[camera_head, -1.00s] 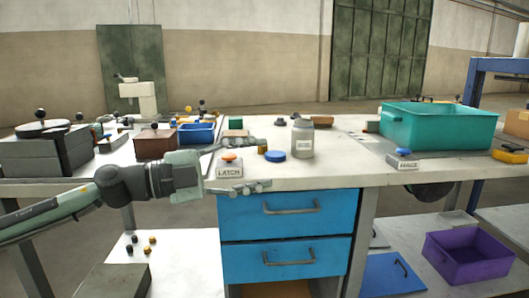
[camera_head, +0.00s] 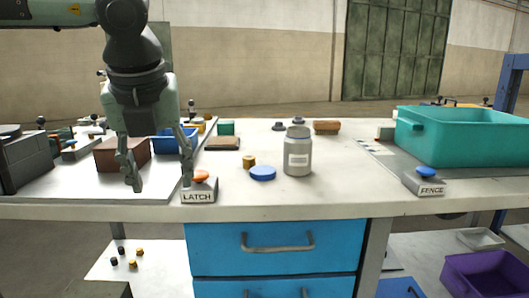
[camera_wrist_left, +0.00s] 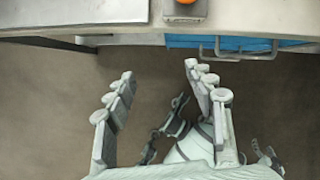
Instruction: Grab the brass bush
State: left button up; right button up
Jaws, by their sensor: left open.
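A small brass bush (camera_head: 249,161) stands on the bench top (camera_head: 300,208), just left of a round blue lid (camera_head: 262,173). My left gripper (camera_head: 160,186) points down, open and empty, left of the bush and beside the LATCH box (camera_head: 199,190). Its fingers also show open in the left wrist view (camera_wrist_left: 158,70), with floor between them and the bench edge ahead. Small brass-coloured pieces (camera_head: 132,264) also lie on the low shelf among black ones. The bush cannot be seen in the left wrist view.
A grey jar (camera_head: 298,156) stands right of the blue lid. The LATCH box has an orange button (camera_head: 200,176). A FENCE box (camera_head: 424,184) and a teal bin (camera_head: 460,140) are at right. The bench front between the two boxes is clear.

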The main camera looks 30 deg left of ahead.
aim_at(249, 161)
jog(key=i, duration=0.9)
